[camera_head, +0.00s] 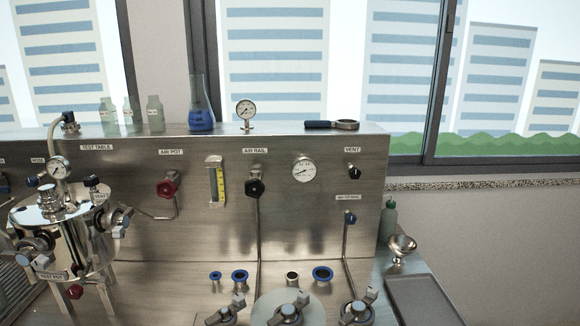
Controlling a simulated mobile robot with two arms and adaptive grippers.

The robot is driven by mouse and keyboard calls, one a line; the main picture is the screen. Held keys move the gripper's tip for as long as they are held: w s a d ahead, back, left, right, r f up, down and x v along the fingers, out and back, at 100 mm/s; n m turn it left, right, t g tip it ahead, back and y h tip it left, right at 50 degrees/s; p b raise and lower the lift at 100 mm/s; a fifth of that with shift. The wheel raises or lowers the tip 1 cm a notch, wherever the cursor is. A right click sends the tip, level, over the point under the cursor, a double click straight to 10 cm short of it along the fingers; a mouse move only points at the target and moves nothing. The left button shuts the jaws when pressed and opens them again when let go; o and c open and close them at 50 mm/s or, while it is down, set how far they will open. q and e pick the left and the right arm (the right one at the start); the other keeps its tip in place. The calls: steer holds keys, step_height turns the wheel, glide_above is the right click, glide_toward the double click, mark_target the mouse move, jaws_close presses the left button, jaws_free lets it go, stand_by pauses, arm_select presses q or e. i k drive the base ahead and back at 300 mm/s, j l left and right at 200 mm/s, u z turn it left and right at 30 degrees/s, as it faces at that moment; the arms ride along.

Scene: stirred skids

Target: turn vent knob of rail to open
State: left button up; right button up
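The steel rail panel (290,215) stands upright across the middle of the head view. A small black vent knob (354,173) sits at its upper right, under the VENT label (352,149). The knob is too small to read its setting surely. A round gauge (304,170) is to its left. Another black knob (92,181) with a VENT tag is on top of the steel test pot (70,240) at the left. Neither of my grippers shows in this view, and nothing covers the rail's vent knob.
Several fittings and valves (358,312) stand below. A flask (201,107) stands on the ledge. A tray (424,299) lies at the right.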

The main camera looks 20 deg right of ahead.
mark_target(354, 173)
steer(key=z, duration=0.9)
steer(key=j, duration=0.2)
steer(key=k+z, duration=0.05)
